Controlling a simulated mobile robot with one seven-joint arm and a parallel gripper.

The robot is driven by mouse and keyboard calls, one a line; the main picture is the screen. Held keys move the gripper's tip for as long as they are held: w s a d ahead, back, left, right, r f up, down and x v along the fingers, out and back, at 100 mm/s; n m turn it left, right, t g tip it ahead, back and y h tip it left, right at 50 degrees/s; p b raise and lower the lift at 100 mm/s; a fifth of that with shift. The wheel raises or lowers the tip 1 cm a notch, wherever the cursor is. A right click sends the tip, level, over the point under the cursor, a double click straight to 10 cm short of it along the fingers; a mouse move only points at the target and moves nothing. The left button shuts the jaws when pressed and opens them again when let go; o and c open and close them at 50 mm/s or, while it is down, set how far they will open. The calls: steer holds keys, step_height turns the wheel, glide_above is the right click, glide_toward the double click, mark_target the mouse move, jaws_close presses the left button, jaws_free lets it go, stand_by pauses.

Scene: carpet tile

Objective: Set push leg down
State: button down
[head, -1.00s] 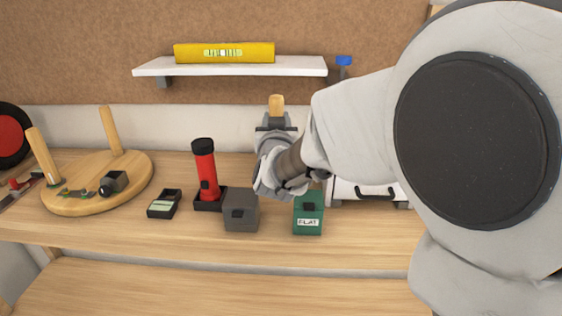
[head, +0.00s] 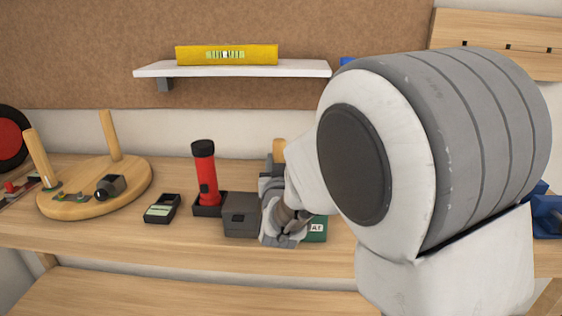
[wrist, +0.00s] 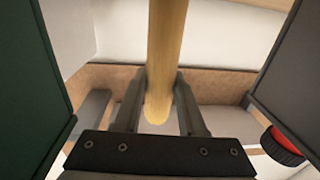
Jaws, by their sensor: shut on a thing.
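My gripper (wrist: 160,82) is shut on a light wooden push leg (wrist: 166,50), which passes between its two fingers in the wrist view. In the head view, the leg's top end (head: 279,150) shows just above my gripper, low over the bench between a grey box (head: 240,214) and a green box (head: 317,232). The leg's lower end is hidden there, so I cannot tell whether it touches the bench. A round wooden board (head: 105,200) at the left has two similar legs standing in it.
A red flashlight (head: 207,178) stands in a dark holder left of the grey box. A small dark case (head: 161,208) lies farther left. A white shelf (head: 235,69) holds a yellow level (head: 227,55). My arm hides the bench's right side.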

steer(key=shift+f, duration=0.1)
steer(key=shift+c, duration=2.4)
jaws_free()
steer(key=shift+r, duration=0.3)
steer(key=s+p, duration=0.1)
steer(key=s, duration=1.1)
steer(key=shift+d+f+p, duration=0.15)
steer(key=shift+d+p, duration=0.1)
steer(key=shift+p, duration=0.15)
